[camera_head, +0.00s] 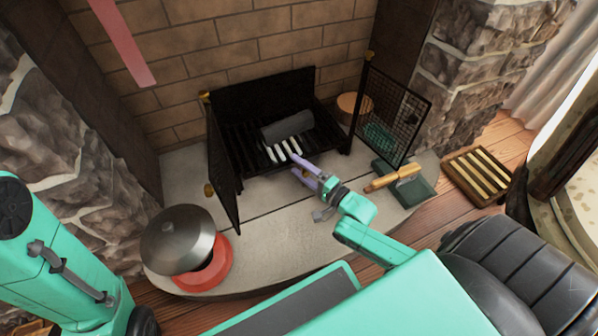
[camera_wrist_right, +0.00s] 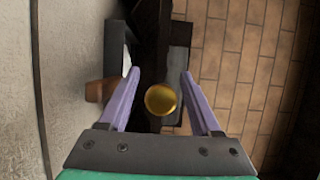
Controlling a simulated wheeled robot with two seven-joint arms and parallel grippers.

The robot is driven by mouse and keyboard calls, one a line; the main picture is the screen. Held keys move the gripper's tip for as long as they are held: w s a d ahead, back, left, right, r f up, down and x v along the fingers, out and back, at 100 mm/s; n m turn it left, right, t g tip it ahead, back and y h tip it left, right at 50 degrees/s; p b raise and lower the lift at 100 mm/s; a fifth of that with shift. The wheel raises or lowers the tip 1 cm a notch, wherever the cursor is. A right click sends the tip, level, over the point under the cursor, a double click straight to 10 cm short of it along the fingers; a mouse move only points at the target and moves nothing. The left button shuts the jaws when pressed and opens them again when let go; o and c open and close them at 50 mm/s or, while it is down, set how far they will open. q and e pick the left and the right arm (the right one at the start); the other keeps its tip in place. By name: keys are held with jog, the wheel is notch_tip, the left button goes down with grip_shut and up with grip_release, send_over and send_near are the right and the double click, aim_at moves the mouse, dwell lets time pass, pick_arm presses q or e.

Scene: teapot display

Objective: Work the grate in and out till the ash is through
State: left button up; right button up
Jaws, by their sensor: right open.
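The black grate (camera_head: 240,135) sits inside the brick fireplace, with a grey log-like piece (camera_head: 288,126) and several pale bars (camera_head: 283,150) at its front. My right gripper (camera_head: 297,166), with purple fingers, is low in front of the grate. In the right wrist view the gripper (camera_wrist_right: 160,72) is open, and a round gold knob (camera_wrist_right: 160,99) shows between its fingers, with no visible grip on it. Dark parts lie behind the knob. I cannot make out ash. My left gripper is out of view; only a left arm part shows.
Black mesh doors stand open at left (camera_head: 222,165) and right (camera_head: 395,110) of the fireplace. A metal lid (camera_head: 178,238) rests over a red dish (camera_head: 212,275) on the hearth. A brush (camera_head: 392,178) lies on a green pan (camera_head: 415,190). The central hearth slab (camera_head: 265,225) is clear.

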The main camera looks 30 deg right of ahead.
jog(key=shift+w+a, duration=0.1)
jog(key=shift+w, duration=0.1)
grip_shut()
dwell(1.3)
